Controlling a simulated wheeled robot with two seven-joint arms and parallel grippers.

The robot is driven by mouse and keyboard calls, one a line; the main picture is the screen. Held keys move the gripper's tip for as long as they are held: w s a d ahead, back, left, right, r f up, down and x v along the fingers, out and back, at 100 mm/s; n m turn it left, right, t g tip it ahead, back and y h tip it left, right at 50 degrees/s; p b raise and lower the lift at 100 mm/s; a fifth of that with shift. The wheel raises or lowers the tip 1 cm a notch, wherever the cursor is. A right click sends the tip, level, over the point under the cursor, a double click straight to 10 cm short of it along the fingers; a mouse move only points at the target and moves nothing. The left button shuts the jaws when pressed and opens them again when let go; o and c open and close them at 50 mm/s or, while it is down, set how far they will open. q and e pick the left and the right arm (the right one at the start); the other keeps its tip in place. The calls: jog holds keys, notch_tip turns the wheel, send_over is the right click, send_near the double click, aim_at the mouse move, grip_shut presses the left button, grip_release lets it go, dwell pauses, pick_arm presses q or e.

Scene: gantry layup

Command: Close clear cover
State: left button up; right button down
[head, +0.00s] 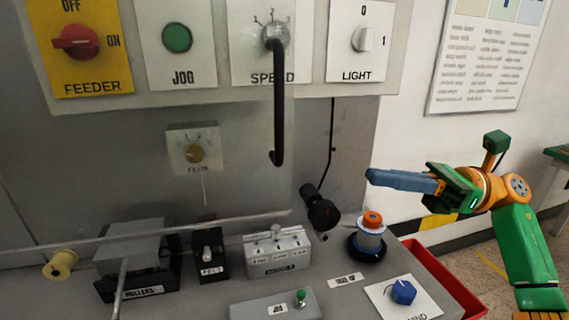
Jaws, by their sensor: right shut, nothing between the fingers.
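The clear cover is hard to make out. A see-through pane seems to stand in front of the grey machine, with a pale lower edge (190,227) slanting above the bench. A long black upright handle (278,105) hangs in front of the speed panel, seemingly on this cover. I cannot tell how far the cover stands open. My right gripper (372,177) is at the right, its blue fingers together, pointing left and empty. It is apart from the handle, to its right and a little lower. My left gripper is out of view.
Above are the feeder switch (76,41), green jog button (177,38) and light knob (369,38). Below the gripper are a red-topped button (372,220), a black lamp-like part (322,212), a blue knob (403,291) and a red tray (445,275). A switch box (277,252) stands mid-bench.

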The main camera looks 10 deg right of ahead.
pick_arm(q)
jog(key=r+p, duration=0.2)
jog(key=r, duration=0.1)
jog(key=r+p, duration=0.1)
jog(key=p, duration=0.1)
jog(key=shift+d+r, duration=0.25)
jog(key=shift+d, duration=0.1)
pick_arm(e)
jog(key=x, duration=1.1)
jog(key=shift+a, duration=0.25)
jog(key=shift+a+r, duration=0.1)
jog(key=shift+r, duration=0.05)
